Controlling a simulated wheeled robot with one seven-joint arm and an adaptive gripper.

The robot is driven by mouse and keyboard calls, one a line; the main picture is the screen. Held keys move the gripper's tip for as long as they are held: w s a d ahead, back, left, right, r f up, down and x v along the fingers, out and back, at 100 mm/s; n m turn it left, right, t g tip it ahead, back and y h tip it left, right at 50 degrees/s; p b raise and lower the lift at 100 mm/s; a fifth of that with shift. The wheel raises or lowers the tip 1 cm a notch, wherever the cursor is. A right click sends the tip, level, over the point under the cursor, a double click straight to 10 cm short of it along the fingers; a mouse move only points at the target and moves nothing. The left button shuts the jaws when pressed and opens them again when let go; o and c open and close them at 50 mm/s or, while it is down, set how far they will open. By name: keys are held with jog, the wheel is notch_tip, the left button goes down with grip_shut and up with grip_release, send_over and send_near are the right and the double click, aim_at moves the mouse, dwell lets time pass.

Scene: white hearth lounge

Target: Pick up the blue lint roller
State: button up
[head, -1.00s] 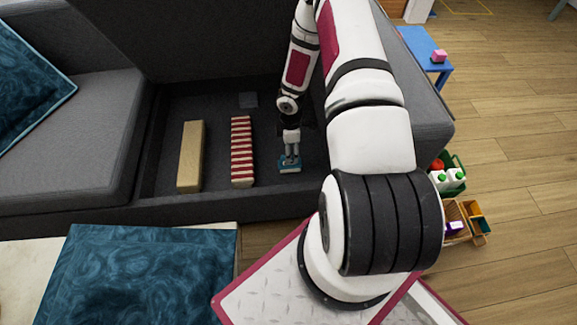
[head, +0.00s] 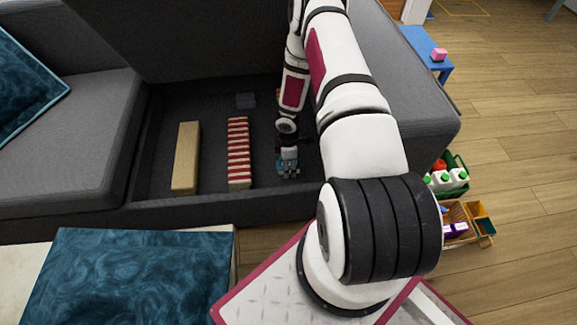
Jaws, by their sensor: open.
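A small blue object (head: 279,168), which looks like the blue lint roller, lies on the floor of the sofa's open storage compartment (head: 215,196), near its front right. My gripper (head: 288,172) is right over it, pointing down, with its open fingers at the object. The fingers and wrist cover most of the blue object, so its full shape is hidden. I cannot tell whether the fingers touch it.
A red-and-white striped block (head: 239,155) and a tan block (head: 186,158) lie to the left in the compartment. A dark flat square (head: 246,100) lies at the back. The compartment's front wall (head: 200,212) is close to my gripper.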

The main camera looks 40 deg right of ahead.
jog(key=c, duration=1.4)
jog(key=shift+r, duration=0.1)
notch_tip(320, 180, up, 10)
jog(key=p, duration=0.4)
